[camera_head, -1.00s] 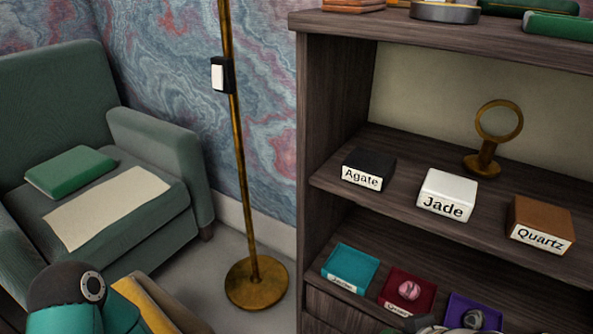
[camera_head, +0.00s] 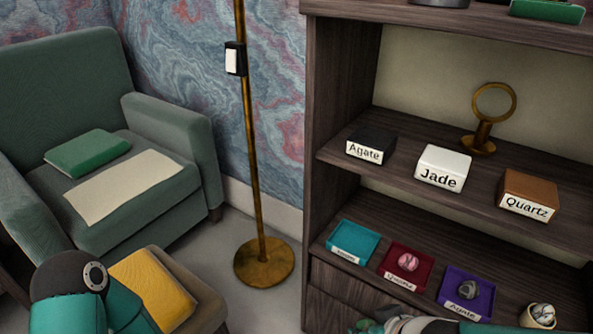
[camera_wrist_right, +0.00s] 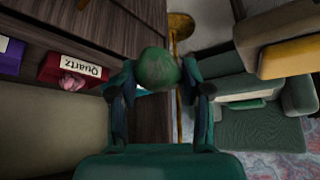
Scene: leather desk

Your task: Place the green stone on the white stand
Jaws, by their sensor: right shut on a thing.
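The green stone (camera_wrist_right: 160,68) is a rounded, mottled piece held between the two fingers of my right gripper (camera_wrist_right: 159,78) in the right wrist view. The gripper is shut on it. In the head view my right arm shows only at the bottom edge, below the trays. The white stand (camera_head: 441,178), labelled Jade, sits on the middle shelf between a black stand (camera_head: 371,141) labelled Agate and a brown stand (camera_head: 530,190) labelled Quartz. Its top is bare. The gripper is apart from it. My left arm shows at the lower left, its gripper out of view.
On the lower shelf are an empty teal tray (camera_head: 355,238), a red tray (camera_head: 389,273) with a pink stone, and a purple tray (camera_head: 449,298) with a grey stone. A brass ring ornament (camera_head: 482,143) stands behind the white stand. A floor lamp (camera_head: 264,262) stands left of the shelf.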

